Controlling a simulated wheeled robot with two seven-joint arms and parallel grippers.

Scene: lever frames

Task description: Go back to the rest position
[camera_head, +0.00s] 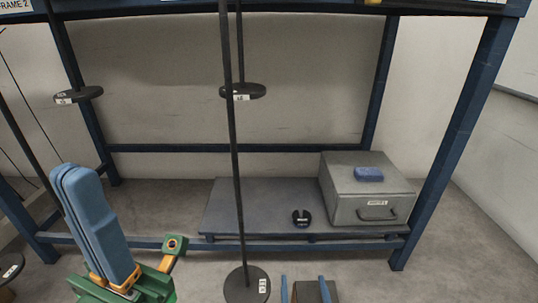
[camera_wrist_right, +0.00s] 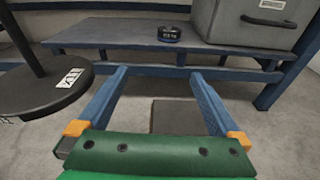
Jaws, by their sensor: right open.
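My left gripper (camera_head: 80,175) is raised at the lower left of the head view, with its blue fingers pointing up. The fingers overlap from this side, so its opening cannot be judged. My right gripper (camera_head: 303,279) is at the bottom edge, right of the middle. In the right wrist view its two blue fingers (camera_wrist_right: 160,80) are wide apart with nothing between them. It is in front of the low grey platform and apart from it.
A grey box (camera_head: 345,207) with a blue block (camera_head: 369,174) on top stands on the platform (camera_head: 262,207), near a small black round object (camera_head: 301,218). A pole with a dark disc base (camera_head: 238,288) stands between my grippers. A dark square (camera_wrist_right: 178,117) lies below the right gripper.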

